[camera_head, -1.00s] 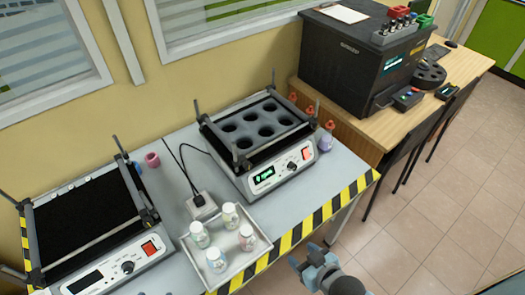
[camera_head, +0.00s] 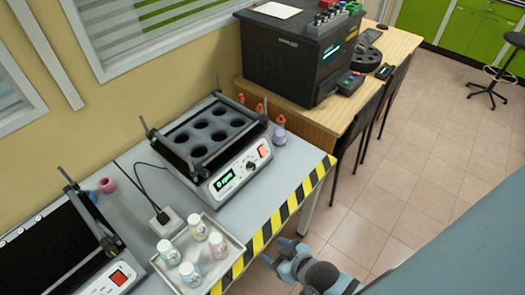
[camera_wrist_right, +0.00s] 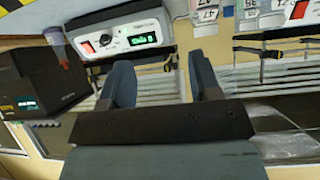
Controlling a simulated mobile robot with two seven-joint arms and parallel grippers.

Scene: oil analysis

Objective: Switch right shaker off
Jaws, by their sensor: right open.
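The right shaker (camera_head: 198,183) stands on the grey bench with a rack of round holes on top. Its front panel has a lit green display (camera_head: 224,180), a dark knob (camera_head: 250,166) and a red switch (camera_head: 263,150). In the right wrist view the panel appears upside down, with the red switch (camera_wrist_right: 87,47) left of the lit display (camera_wrist_right: 142,39). My right gripper (camera_head: 277,254) is open and empty in front of the bench's striped edge, apart from the shaker. Its two fingers (camera_wrist_right: 163,75) show below the panel in the right wrist view. My left gripper is not in view.
A tray (camera_head: 236,246) of several white-capped bottles sits before the shaker. The left shaker (camera_head: 50,250) has its own red switch (camera_head: 118,277). A purple-bodied bottle (camera_head: 280,138) stands by the right shaker's corner. A large black machine (camera_head: 290,60) is on the wooden table behind.

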